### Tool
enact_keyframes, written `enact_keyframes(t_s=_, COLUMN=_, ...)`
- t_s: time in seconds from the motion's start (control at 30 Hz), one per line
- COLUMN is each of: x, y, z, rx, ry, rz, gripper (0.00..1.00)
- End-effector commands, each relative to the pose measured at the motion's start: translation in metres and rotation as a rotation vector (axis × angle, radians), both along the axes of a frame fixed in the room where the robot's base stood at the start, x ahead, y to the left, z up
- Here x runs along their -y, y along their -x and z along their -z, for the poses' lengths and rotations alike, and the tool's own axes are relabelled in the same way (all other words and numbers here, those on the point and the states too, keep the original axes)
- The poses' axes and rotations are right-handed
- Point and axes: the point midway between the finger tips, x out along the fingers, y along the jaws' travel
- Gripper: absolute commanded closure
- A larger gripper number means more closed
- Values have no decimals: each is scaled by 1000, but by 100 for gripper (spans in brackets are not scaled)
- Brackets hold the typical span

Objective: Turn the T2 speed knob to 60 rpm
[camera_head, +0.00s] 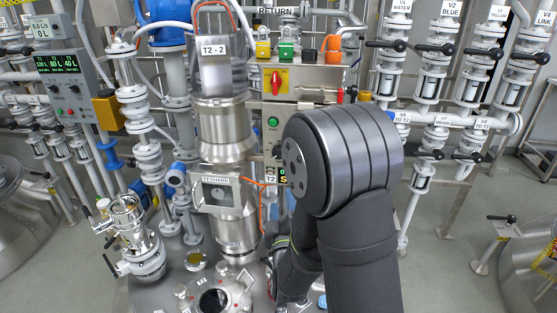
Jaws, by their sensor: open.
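The T2 control box (300,107) stands behind my arm, right of the steel T2-2 column. A small T2 label and part of a lit display (283,176) show at its lower edge, beside my arm. My arm covers the area right of and below this display. I cannot make out the T2 speed knob or read its setting. My dark arm fills the center and lower right of the view, and a wrist part with a greenish ring shows low beside the column. My gripper's fingers cannot be made out.
A red switch (277,81) and a green button (272,122) sit on the box front. The steel T2-2 column (222,110) stands close on its left. Valve pipes (430,75) stand at right, another display panel (65,85) at left.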

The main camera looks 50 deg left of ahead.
Motion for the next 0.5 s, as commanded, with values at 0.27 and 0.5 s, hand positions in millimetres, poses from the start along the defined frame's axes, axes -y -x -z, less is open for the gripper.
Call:
enact_keyframes(t_s=0.27, x=-37, y=-25, z=-10, rx=0, ry=-3, rz=1, gripper=42)
enact_keyframes(t_s=0.5, x=-80, y=-53, z=-21, rx=-1, ry=-3, rz=1, gripper=42)
